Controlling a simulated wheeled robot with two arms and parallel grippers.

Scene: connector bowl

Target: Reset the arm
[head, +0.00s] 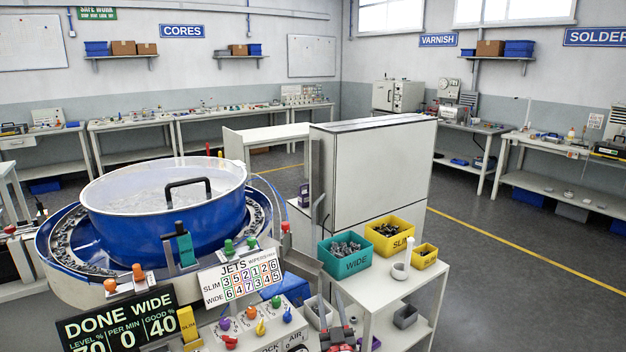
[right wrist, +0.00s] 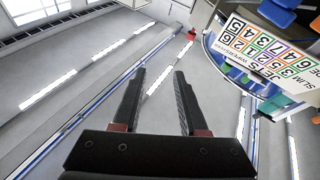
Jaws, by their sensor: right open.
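My right gripper (head: 332,308) shows at the bottom of the head view, its two dark fingers pointing up and apart. It is in front of the white cart with the bins and just right of the feeder's control panel. In the right wrist view my right gripper (right wrist: 158,75) is open, with nothing between its fingers. Past the fingers that view shows walls and light strips, with the jets board (right wrist: 272,55) at the upper right. My left gripper is not in view.
A blue bowl feeder (head: 165,215) with a clear cover stands at left. A teal WIDE bin (head: 345,268) and a yellow SLIM bin (head: 393,256) sit on a white cart (head: 395,300). A "DONE WIDE" display (head: 120,325) is at front left. Open floor lies at right.

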